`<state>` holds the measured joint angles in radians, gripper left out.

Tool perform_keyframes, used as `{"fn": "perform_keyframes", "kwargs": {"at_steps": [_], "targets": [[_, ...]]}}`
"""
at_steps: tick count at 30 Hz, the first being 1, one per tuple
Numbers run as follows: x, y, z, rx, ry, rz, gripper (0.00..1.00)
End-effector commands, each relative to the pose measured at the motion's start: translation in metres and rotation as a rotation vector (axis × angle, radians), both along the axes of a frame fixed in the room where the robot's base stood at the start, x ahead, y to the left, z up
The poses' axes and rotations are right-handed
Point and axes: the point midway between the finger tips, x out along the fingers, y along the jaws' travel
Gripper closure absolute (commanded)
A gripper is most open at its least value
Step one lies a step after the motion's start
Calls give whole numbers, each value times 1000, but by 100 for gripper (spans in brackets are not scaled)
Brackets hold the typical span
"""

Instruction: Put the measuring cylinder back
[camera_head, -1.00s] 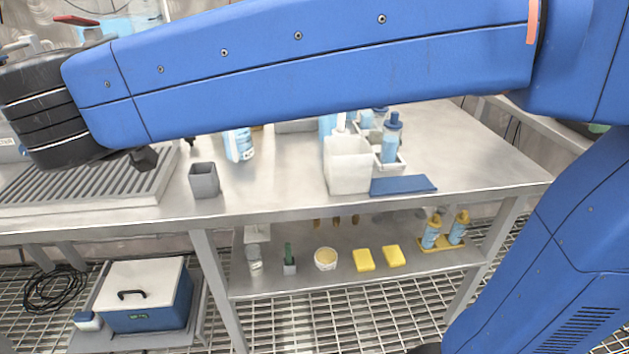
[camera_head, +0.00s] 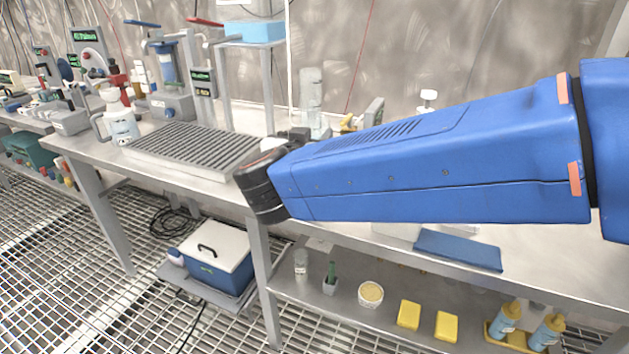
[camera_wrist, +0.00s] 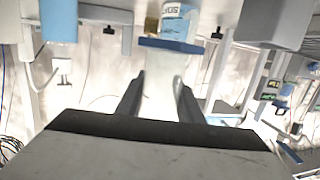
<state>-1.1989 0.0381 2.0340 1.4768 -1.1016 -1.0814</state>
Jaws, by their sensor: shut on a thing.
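The measuring cylinder (camera_head: 311,92) is a tall, clear, pale vessel. In the head view it stands up roughly upright just beyond the end of my arm, above the steel bench (camera_head: 545,245). My gripper (camera_wrist: 160,85) is shut on it in the wrist view, with one dark finger on each side of the whitish, see-through cylinder body (camera_wrist: 160,100). In the head view the fingers are mostly hidden behind my dark wrist. I cannot tell whether the cylinder's foot touches the bench.
A ribbed draining tray (camera_head: 190,146) lies left of my wrist. A blue box on a stand (camera_head: 255,30) and a clamp device (camera_head: 170,75) are behind it. A white bottle (camera_head: 120,120) stands at left. A blue mat (camera_head: 458,250) lies near the bench front. My arm hides some bench.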

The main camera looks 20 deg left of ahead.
Motion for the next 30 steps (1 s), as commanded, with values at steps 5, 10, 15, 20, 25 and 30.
{"fn": "perform_keyframes", "kwargs": {"at_steps": [5, 10, 15, 20, 25, 30], "targets": [[0, 0, -29, -3, 1, -1, 100], [0, -1, -41, -1, 0, -1, 100], [0, -1, -56, -2, 1, -1, 100], [0, -1, -75, -1, 1, -1, 100], [0, -1, -77, 1, -1, -1, 100], [0, -1, -78, 0, 0, -1, 100]]}}
